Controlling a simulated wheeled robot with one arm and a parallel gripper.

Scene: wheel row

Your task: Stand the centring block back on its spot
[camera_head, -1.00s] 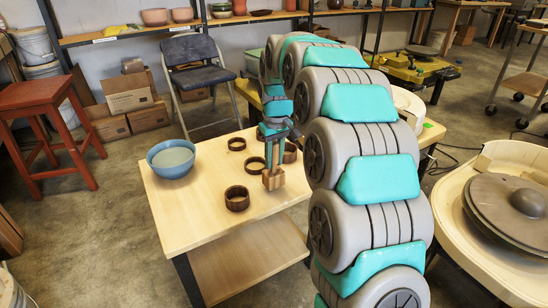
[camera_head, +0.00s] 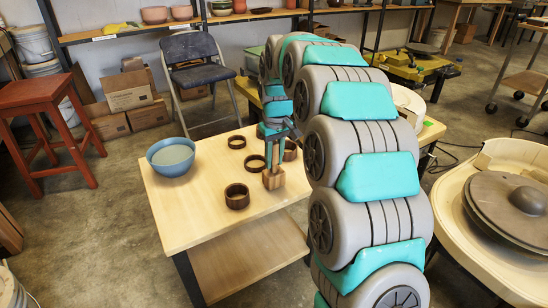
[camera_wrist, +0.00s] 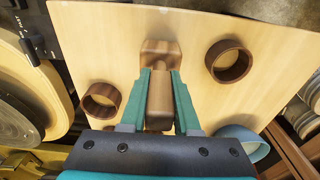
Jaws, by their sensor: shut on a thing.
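The centring block (camera_head: 273,180) is brown wood with a wide base and a narrower upper part. In the wrist view the block (camera_wrist: 160,95) lies between the two teal fingers of my gripper (camera_wrist: 160,85), which are shut on its narrow part. In the head view my gripper (camera_head: 273,156) reaches down from above and the block is upright under it, over the pale wooden table (camera_head: 190,215). I cannot tell whether its base touches the tabletop. No marked spot for the block can be made out.
Dark wooden rings stand near the block: one in front-left (camera_head: 237,197), one behind-left (camera_head: 255,163), one farther back (camera_head: 237,142), and one partly hidden behind my gripper (camera_head: 290,151). A blue bowl (camera_head: 171,158) is at the table's left. The front tabletop is clear.

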